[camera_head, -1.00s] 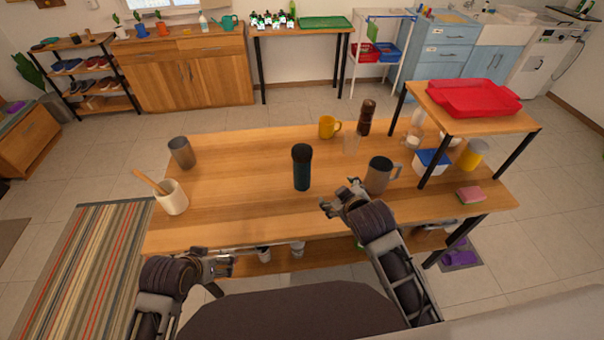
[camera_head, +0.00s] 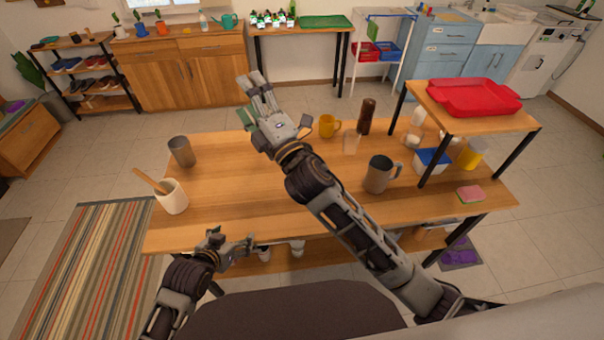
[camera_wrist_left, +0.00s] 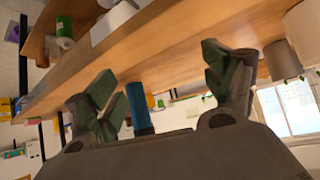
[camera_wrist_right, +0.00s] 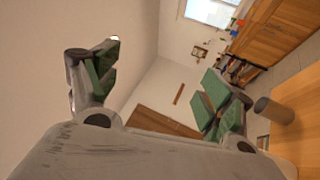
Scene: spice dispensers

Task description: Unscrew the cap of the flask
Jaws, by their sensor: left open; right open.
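The flask (camera_wrist_left: 139,108) shows as a blue-teal cylinder between the fingers in the left wrist view, beyond them and not touched. In the head view my right arm hides it, and its cap cannot be made out. My right gripper (camera_head: 250,98) is open and empty, raised above the table toward its far side; its spread fingers (camera_wrist_right: 158,75) show in the right wrist view with nothing between them. My left gripper (camera_head: 246,243) is open and empty at the table's near edge, and its fingers (camera_wrist_left: 158,75) are spread in the left wrist view.
On the wooden table (camera_head: 215,205) stand a grey cup (camera_head: 181,152), a white utensil holder (camera_head: 173,198), a grey mug (camera_head: 379,175), a yellow mug (camera_head: 328,125) and a brown mill (camera_head: 367,116). A raised shelf with a red tray (camera_head: 475,97) stands right. The table's left middle is clear.

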